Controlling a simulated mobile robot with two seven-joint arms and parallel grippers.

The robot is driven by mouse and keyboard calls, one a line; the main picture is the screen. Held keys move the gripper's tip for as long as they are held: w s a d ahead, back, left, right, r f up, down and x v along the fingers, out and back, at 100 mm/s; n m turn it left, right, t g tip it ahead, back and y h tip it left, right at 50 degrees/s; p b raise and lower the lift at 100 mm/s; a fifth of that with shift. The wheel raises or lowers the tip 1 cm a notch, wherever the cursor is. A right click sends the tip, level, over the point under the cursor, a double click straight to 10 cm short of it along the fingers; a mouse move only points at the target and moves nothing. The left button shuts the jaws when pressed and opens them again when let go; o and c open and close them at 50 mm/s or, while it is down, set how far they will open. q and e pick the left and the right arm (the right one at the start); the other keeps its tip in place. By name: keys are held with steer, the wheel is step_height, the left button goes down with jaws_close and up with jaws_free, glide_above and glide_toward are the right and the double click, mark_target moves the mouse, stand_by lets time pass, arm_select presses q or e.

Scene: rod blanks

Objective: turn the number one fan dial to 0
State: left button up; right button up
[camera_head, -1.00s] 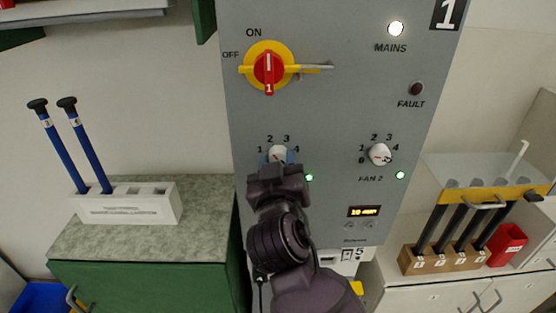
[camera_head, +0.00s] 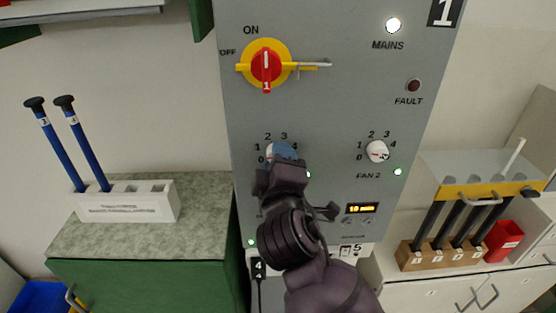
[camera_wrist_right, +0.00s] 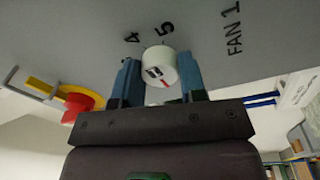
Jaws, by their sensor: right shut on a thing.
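The fan 1 dial (camera_wrist_right: 160,67) is a white round knob with a dark mark and a red line on its face. In the right wrist view it sits between the blue fingers of my right gripper (camera_wrist_right: 156,80), which is shut on it. The FAN 1 label and the numbers 4 and 5 show beside it there. In the head view my right gripper (camera_head: 281,153) covers most of the dial. The numbers 0, 1, 2 and 3 show around it. My left gripper is not in view.
The grey panel (camera_head: 335,110) carries a red and yellow main switch (camera_head: 266,66) above and a fan 2 dial (camera_head: 377,151) to the right. A green cabinet (camera_head: 150,285) stands left. A wooden block (camera_head: 445,255) with dark handles stands right, beside a red bin (camera_head: 503,240).

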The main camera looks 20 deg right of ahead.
steer(key=n, duration=0.7)
steer(key=shift+y, duration=0.4)
stand_by(0.3)
steer(key=o, duration=0.9)
steer(key=shift+r, duration=0.1)
